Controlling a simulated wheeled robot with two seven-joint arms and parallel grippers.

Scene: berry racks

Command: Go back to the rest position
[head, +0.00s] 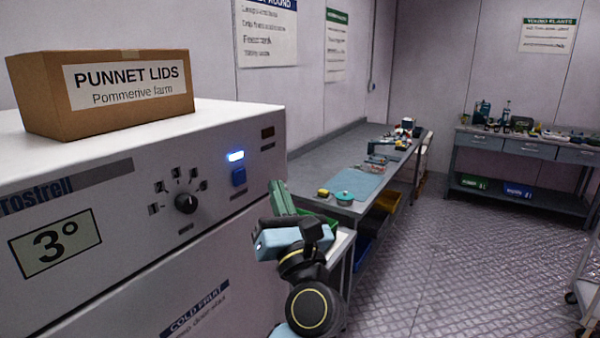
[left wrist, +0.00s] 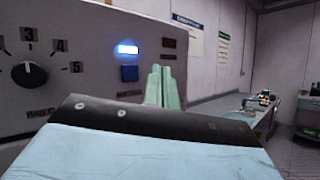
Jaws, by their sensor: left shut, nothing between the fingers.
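My left gripper (head: 279,196) is raised in front of the white cooler (head: 130,225), with its green fingers pointing up. In the left wrist view its two green fingers (left wrist: 162,86) stand together, shut and empty. They appear to the right of the blue switch (left wrist: 129,73) and the lit blue lamp (left wrist: 128,49); I cannot tell the exact gap to the panel. In the head view the switch (head: 238,177) and the lamp (head: 236,156) are clear of the fingers. My right gripper is not in view.
A cardboard box of punnet lids (head: 105,92) sits on the cooler. The panel has a black knob (head: 186,203) and a 3° display (head: 55,243). A long bench (head: 325,150) with small items runs behind my gripper. Another bench (head: 520,140) stands at the back right. The floor (head: 450,255) between is clear.

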